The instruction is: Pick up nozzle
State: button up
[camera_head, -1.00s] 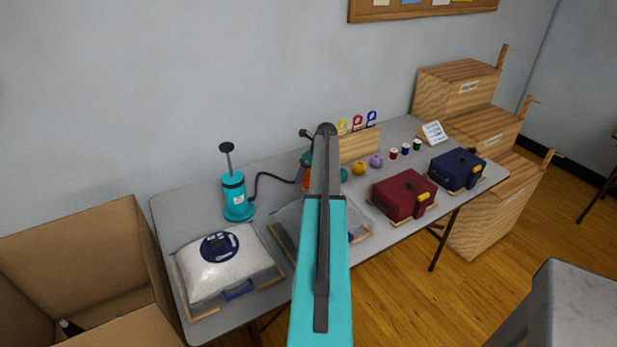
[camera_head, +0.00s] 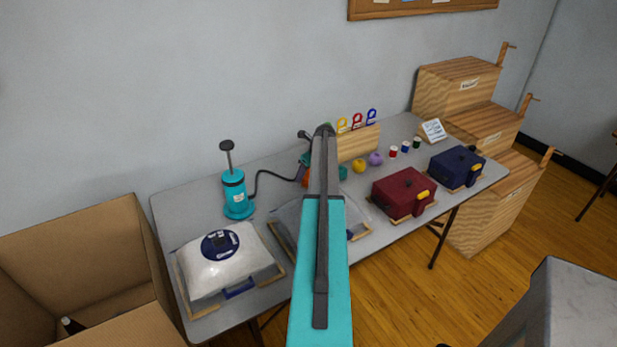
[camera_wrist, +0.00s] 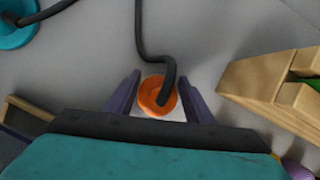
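The nozzle (camera_wrist: 147,92) is a round orange piece on the end of a black hose (camera_wrist: 145,30). In the wrist view it sits between the two purple fingers of my gripper (camera_wrist: 159,75), which is open, with narrow gaps on both sides. I see no clear contact. The hose curves over the nozzle and hides part of it. In the head view a bit of orange (camera_head: 305,180) shows just left of my arm, which hides the rest. The hose runs to a turquoise pump (camera_head: 236,200) with a black handle, on the table.
The grey table (camera_head: 180,208) bears a bag-topped tray (camera_head: 222,265) at left and a second tray, partly hidden. A wooden block (camera_wrist: 258,85) stands close right of my gripper. A red case (camera_head: 402,193) and a blue case (camera_head: 456,168) are at right. A cardboard box (camera_head: 70,245) is at left.

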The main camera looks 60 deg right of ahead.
jog(key=shift+c, duration=0.8)
jog(key=shift+r, duration=0.1)
jog(key=shift+c, duration=1.2)
jog(key=shift+r, duration=0.15)
notch_tip(320, 180, up, 10)
jog(key=b, duration=0.2)
jog(key=shift+f+b, duration=0.2)
jog(key=shift+b, duration=0.15)
jog(key=shift+d, duration=0.1)
notch_tip(320, 180, up, 13)
jog(key=p, duration=1.4)
jog(key=shift+f+p, duration=0.1)
jog(key=shift+p, duration=0.2)
